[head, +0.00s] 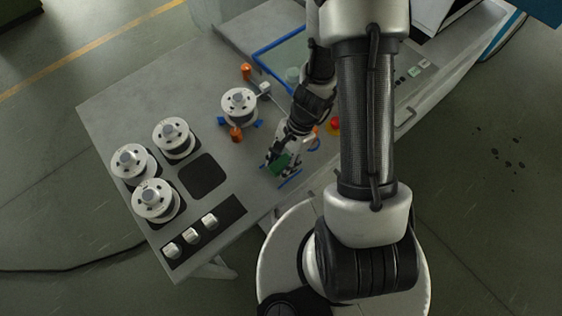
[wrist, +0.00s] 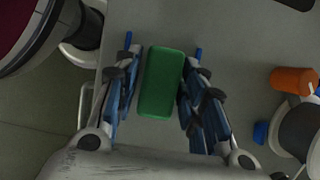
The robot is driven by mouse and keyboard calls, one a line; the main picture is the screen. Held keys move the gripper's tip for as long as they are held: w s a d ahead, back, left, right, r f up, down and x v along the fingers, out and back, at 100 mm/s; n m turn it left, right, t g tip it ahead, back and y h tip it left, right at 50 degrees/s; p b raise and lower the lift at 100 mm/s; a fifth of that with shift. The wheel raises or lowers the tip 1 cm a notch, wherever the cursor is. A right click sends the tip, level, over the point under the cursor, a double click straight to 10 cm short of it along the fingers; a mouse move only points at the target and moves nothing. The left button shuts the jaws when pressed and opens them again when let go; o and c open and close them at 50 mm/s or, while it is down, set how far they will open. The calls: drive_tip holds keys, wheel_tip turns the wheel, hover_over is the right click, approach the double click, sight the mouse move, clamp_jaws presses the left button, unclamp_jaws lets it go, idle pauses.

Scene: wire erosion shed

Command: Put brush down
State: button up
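The brush shows as a green block (wrist: 162,82), bristles not visible. In the wrist view it lies between the two fingers of my gripper (wrist: 162,70), slightly tilted to them. Narrow strips of grey show on both sides of it, so the fingers stand open around it. In the head view the green block (head: 280,163) is at the front edge of the grey bench (head: 120,95), with my gripper (head: 281,165) over it. Whether its underside rests on the bench is hard to tell.
Several wire spools (head: 156,200) stand at the left, near an empty dark square pad (head: 202,177). Small metal cylinders (head: 191,236) stand on a dark strip in front. Another spool (head: 239,106), with orange and blue parts, is just left of my gripper. A red button (head: 334,124) is right.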

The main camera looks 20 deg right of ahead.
drive_tip(key=shift+r, duration=0.1)
drive_tip(key=shift+r+p, duration=0.3)
drive_tip(key=shift+p, duration=0.05)
drive_tip(key=p+v, duration=0.4)
drive_tip(key=v, duration=0.7)
drive_tip(key=s+a+r+n+t+h, duration=0.15)
drive_tip(key=r+n, duration=0.25)
drive_tip(key=r, duration=0.4)
drive_tip(key=a+r+n+t+h, duration=0.1)
drive_tip(key=a+r+n, duration=0.15)
drive_tip(key=r, duration=0.55)
drive_tip(key=s+r+n+t+h, duration=0.2)
drive_tip(key=s+r+n+t, duration=0.1)
drive_tip(key=s+r+n, duration=0.5)
drive_tip(key=shift+v, duration=1.1)
drive_tip(key=shift+w+t+b, duration=0.2)
drive_tip(key=shift+t+b, duration=0.05)
drive_tip(key=shift+b, duration=0.05)
